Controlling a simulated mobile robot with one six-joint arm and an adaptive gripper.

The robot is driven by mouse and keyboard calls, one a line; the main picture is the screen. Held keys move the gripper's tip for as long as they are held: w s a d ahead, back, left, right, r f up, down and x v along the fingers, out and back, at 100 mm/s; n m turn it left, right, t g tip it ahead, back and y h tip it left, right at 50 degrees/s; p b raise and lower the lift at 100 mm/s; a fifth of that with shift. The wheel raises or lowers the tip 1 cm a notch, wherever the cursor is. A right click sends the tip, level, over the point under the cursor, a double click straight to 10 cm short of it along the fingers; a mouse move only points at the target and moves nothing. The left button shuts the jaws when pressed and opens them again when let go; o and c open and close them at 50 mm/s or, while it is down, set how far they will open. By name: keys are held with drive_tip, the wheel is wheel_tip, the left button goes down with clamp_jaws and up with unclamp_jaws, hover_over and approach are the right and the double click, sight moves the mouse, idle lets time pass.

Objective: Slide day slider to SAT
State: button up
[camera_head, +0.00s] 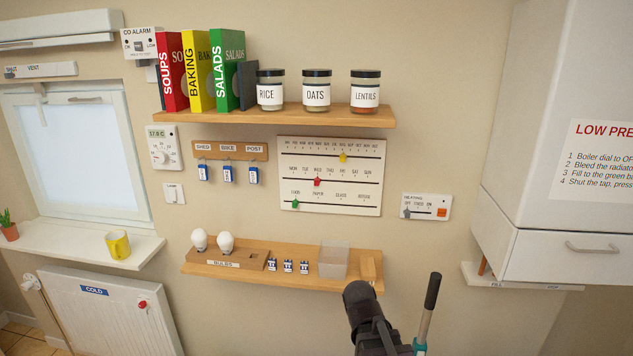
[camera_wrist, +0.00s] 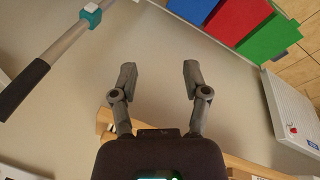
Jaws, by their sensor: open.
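A white calendar board (camera_head: 330,202) hangs on the wall between two wooden shelves, with three slider rows. The middle row carries the day names MON to SUN, and its red day slider (camera_head: 317,182) sits near WED, left of SAT. A yellow slider (camera_head: 342,157) is on the top month row and a green slider (camera_head: 295,204) is on the bottom row. My gripper (camera_wrist: 158,78) shows in the wrist view with its two fingers apart and nothing between them. In the head view my dark arm end (camera_head: 366,310) is below and right of the board, apart from it. The wrist view does not show the board.
The upper shelf (camera_head: 330,120) holds books and jars above the board. The lower shelf (camera_head: 350,284) below it holds bulbs, small blocks and a clear bin. A heating switch panel (camera_head: 426,206) is to the right. A grey pole with a black grip (camera_head: 427,310) stands beside my arm.

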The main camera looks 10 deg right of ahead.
drive_tip(key=w+d+r+n+t+h+p, duration=0.2)
drive_tip(key=w+r+n+t+h+p, duration=0.15)
drive_tip(key=w+r+n, duration=0.55)
drive_tip(key=n+t+y+p, duration=0.2)
drive_tip(key=n+t+p, duration=0.3)
drive_tip(key=n+t, duration=1.2)
approach(316, 183)
drive_tip(key=s+a+r+n+g, duration=0.2)
drive_tip(key=s+r+n+g, duration=0.2)
drive_tip(key=n+g, duration=0.1)
drive_tip(key=shift+d+h, duration=0.2)
drive_tip(key=shift+h, duration=0.05)
drive_tip(key=shift+w+m, duration=0.1)
drive_tip(key=shift+m, duration=0.2)
drive_tip(key=x, duration=1.3)
drive_tip(key=shift+w+d, duration=0.1)
drive_tip(key=shift+w, duration=0.2)
clamp_jaws()
